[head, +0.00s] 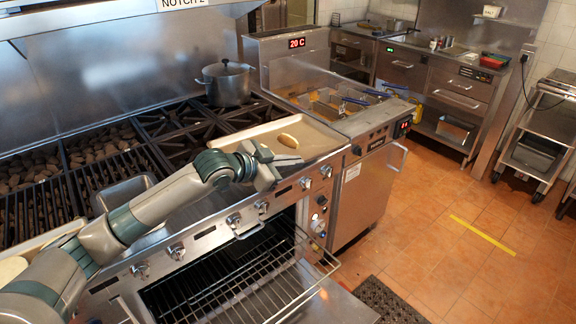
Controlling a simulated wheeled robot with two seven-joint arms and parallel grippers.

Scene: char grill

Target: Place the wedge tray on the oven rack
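My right gripper is not in view.
A lidded pot (227,84) stands on the back burners. A small metal pan (121,191) sits by the charcoal grill at left. Knobs and a handle line the range front. The fryer (362,185) stands right of the range. A dark mat (388,301) lies on the floor.

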